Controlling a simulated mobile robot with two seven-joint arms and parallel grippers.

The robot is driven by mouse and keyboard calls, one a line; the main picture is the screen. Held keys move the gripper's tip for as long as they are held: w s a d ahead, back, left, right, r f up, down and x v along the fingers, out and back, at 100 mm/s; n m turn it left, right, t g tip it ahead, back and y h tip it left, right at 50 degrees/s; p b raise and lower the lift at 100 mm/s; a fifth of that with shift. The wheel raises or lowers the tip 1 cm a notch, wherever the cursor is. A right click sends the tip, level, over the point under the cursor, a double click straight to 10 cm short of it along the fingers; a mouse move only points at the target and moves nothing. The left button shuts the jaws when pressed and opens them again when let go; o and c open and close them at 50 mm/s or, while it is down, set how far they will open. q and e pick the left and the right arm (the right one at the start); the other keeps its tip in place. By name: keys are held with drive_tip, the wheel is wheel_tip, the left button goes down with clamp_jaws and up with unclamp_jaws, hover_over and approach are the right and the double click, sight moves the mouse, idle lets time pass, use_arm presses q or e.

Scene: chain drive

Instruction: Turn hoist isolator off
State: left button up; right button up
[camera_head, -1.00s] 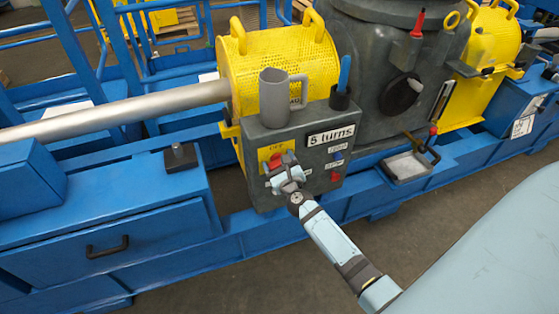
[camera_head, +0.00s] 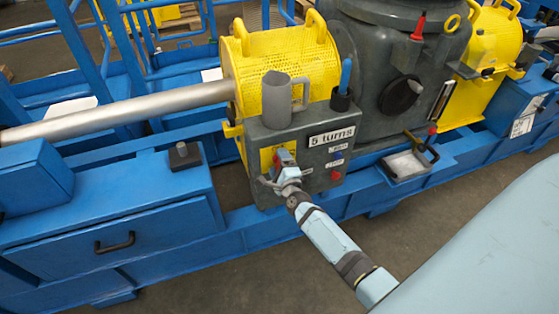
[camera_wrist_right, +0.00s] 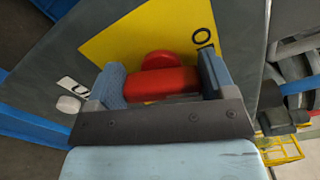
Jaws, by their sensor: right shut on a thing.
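The hoist isolator is a red rotary handle (camera_wrist_right: 160,82) on a yellow plate (camera_wrist_right: 130,45) on the front of a grey control box (camera_head: 262,190). In the right wrist view the red handle lies between the two fingers of my right gripper (camera_wrist_right: 162,85), which is shut on it. In the head view my right gripper (camera_head: 287,172) is at the yellow plate and hides most of the handle. My left gripper is not in view.
A grey mug (camera_head: 277,100) and a dark holder with a blue-handled tool (camera_head: 342,88) stand on the box. A "5 turns" sign (camera_head: 331,136) and a red button (camera_head: 335,175) are right of my gripper. The floor in front is clear.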

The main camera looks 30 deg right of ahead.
drive_tip(key=shift+f+n+p, duration=0.15)
drive_tip(key=shift+n+p, duration=0.45)
drive_tip(key=shift+n, duration=1.2)
drive_tip(key=o, duration=0.9)
drive_tip(key=v, duration=1.4)
drive_tip(key=shift+w+a, duration=0.1)
